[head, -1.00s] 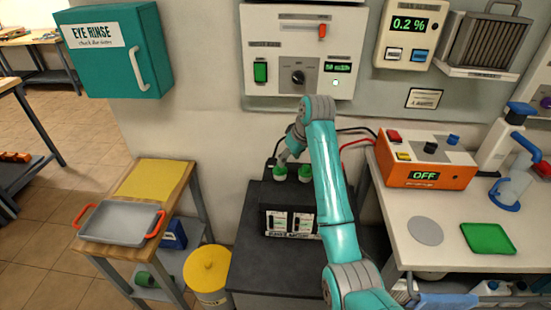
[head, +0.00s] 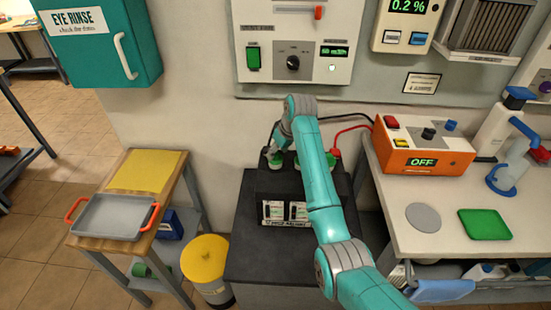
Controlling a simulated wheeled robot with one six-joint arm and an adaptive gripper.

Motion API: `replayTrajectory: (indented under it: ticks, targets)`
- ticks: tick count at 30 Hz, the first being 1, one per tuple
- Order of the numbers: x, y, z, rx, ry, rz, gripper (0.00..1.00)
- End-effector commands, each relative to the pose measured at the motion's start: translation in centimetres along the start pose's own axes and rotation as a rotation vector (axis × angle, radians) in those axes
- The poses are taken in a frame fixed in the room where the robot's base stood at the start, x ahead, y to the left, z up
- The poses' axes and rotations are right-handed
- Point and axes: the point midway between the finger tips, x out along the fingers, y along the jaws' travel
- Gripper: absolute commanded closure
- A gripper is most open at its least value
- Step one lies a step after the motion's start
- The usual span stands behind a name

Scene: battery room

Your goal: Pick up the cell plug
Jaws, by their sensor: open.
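The battery (head: 285,211) is a black block with a labelled front, standing on a dark stand against the wall. A green cell plug (head: 275,161) shows on the left of its top. A second green plug sits to its right, partly hidden behind my arm. My gripper (head: 273,152) is open, small in the head view, and is right at the left plug from above. Whether its fingers touch the plug or straddle it cannot be told at this size.
An orange charger box (head: 424,150) reading OFF stands on the white bench at the right, with black and red leads running towards the battery. A grey tray (head: 113,217) with red handles is on the wooden table at left. A yellow-lidded bin (head: 205,259) stands between table and stand.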

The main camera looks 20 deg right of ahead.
Motion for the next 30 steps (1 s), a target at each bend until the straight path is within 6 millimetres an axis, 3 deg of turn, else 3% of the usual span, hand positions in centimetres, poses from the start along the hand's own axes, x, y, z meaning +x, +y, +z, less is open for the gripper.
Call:
replayTrajectory:
  ticks: [5, 13, 19, 30]
  targets:
    - [1.7, 0.0, -0.1, -0.001, 0.000, 0.000, 0.45]
    - [1.9, 0.0, -0.1, 0.000, 0.002, 0.001, 0.45]
    - [1.9, 0.0, -0.1, 0.000, 0.001, 0.000, 0.94]
    - [1.9, 0.0, -0.1, 0.000, -0.001, 0.000, 0.94]
